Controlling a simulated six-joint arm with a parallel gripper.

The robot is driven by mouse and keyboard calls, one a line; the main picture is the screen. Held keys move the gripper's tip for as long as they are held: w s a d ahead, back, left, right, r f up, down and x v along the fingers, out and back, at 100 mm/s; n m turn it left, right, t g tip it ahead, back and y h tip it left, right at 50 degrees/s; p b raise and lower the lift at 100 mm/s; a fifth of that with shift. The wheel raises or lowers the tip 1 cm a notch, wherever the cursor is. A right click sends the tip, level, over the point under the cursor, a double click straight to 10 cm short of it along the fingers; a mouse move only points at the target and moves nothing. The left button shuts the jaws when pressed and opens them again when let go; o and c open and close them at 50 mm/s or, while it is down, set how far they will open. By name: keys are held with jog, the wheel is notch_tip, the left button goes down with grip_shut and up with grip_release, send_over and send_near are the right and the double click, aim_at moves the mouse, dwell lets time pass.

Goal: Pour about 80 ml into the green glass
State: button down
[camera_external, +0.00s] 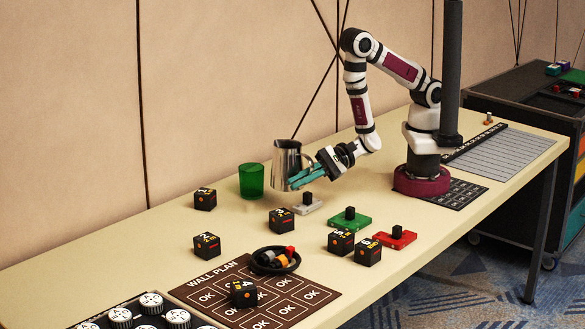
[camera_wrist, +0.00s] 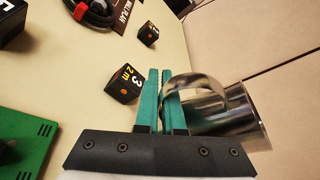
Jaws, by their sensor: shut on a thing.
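A steel pitcher (camera_external: 286,160) is held by my gripper (camera_external: 297,180) and looks close to upright. My gripper is shut on the curved handle, which also shows between the teal fingers (camera_wrist: 162,100) in the wrist view. The pitcher's body (camera_wrist: 222,112) lies to the right of the fingers there. The green glass (camera_external: 251,181) stands upright on the table just left of the pitcher in the external view. I cannot tell the exact gap between them. The glass does not show in the wrist view. Liquid inside either vessel cannot be made out.
Black numbered cubes (camera_external: 205,199) stand around the table, with one (camera_wrist: 122,84) near the fingers. A grey block (camera_external: 307,204), green block (camera_external: 349,220) and red block (camera_external: 395,237) lie in front. The wall is behind.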

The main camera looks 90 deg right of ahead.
aim_at(278, 150)
jog(key=shift+w+d, duration=0.1)
jog(key=w+d+r+m+g, duration=0.1)
jog(key=m, duration=0.1)
jog(key=d+m+y, duration=0.1)
jog(key=m, duration=0.1)
jog(key=shift+w+r+g, duration=0.4)
jog(key=shift+w+d+f+m+g+y, duration=0.15)
jog(key=shift+w+d+m+y, duration=0.15)
jog(key=shift+d+m, duration=0.1)
jog(key=shift+w+d+f+m+g+y, duration=0.1)
jog(key=shift+w+d+m+g+y, duration=0.05)
jog(key=shift+w+d+m+y, duration=0.2)
jog(key=shift+w+d+r+m+g+y, duration=0.25)
jog(key=shift+r+m, duration=0.35)
jog(key=shift+r, duration=0.25)
jog(key=shift+w+d+r+m+g+y, duration=0.15)
jog(key=shift+d+r+m+y, duration=0.1)
jog(key=shift+r+m, duration=0.5)
jog(key=shift+w+d+r+m+g+y, duration=0.2)
jog(key=shift+r+m, duration=0.3)
jog(key=shift+r, duration=0.45)
jog(key=shift+d+r+p, duration=0.1)
jog(key=shift+r+p, duration=0.05)
jog(key=shift+p, duration=0.15)
jog(key=shift+w+d+r+m, duration=0.15)
jog(key=shift+r+m, duration=0.05)
jog(key=shift+m, duration=0.1)
jog(key=shift+w+d+r+m+y, duration=0.25)
jog(key=shift+r+m+y, duration=0.15)
jog(key=shift+r, duration=0.1)
